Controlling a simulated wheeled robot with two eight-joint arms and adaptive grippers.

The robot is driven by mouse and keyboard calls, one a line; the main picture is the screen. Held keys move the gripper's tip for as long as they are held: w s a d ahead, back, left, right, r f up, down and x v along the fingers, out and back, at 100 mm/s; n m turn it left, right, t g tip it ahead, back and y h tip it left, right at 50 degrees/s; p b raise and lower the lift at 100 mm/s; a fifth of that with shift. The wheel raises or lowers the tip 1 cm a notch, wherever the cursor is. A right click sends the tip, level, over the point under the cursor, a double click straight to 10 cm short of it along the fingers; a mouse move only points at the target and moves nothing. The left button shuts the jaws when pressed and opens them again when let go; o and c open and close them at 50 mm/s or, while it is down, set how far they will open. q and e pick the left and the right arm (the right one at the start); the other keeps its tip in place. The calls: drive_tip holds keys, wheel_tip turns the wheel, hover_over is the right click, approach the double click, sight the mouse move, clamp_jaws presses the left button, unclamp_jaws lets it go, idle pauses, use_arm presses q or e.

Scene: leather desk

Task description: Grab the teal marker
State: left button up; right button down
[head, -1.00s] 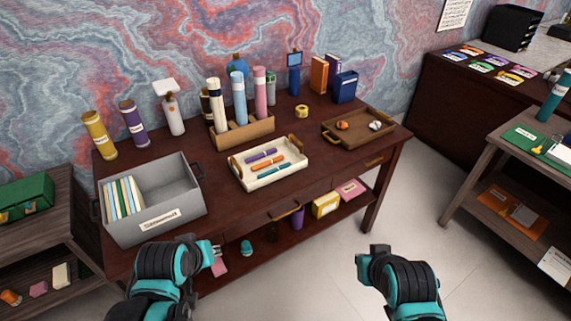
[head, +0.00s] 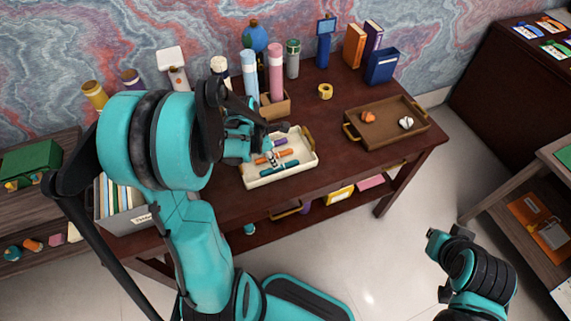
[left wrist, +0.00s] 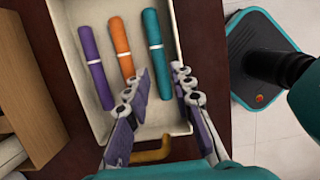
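The teal marker (head: 279,171) lies in a cream tray (head: 306,172) on the desk, at the tray's near side. It also shows in the left wrist view (left wrist: 154,42), beside an orange marker (left wrist: 122,46) and a purple marker (left wrist: 96,66). My left gripper (head: 270,158) is over the tray. In the left wrist view its two fingers (left wrist: 160,76) are apart, one on each side of the teal marker's lower end, with nothing held. How far the fingertips are above the marker is unclear. My right gripper (head: 436,240) is off to the right, away from the desk; its fingers are unclear.
A wooden tray (head: 385,137) with two small items stands to the right. A holder (head: 279,105) with tall tubes is behind the cream tray. A grey bin (head: 125,222) is at the left, partly hidden by my left arm. Desk between the trays is clear.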

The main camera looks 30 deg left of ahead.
sight(280, 168)
use_arm(q)
drive_tip(key=b+x, duration=0.1)
drive_tip(key=x, duration=0.1)
drive_tip(key=b+x, duration=0.1)
drive_tip(key=x, duration=0.1)
drive_tip(key=shift+w+d+f, duration=0.15)
drive_tip(key=shift+w+f, duration=0.15)
drive_tip(key=shift+w+d+f, duration=0.1)
drive_tip(key=shift+f, duration=0.35)
drive_tip(key=shift+r, duration=0.1)
clamp_jaws()
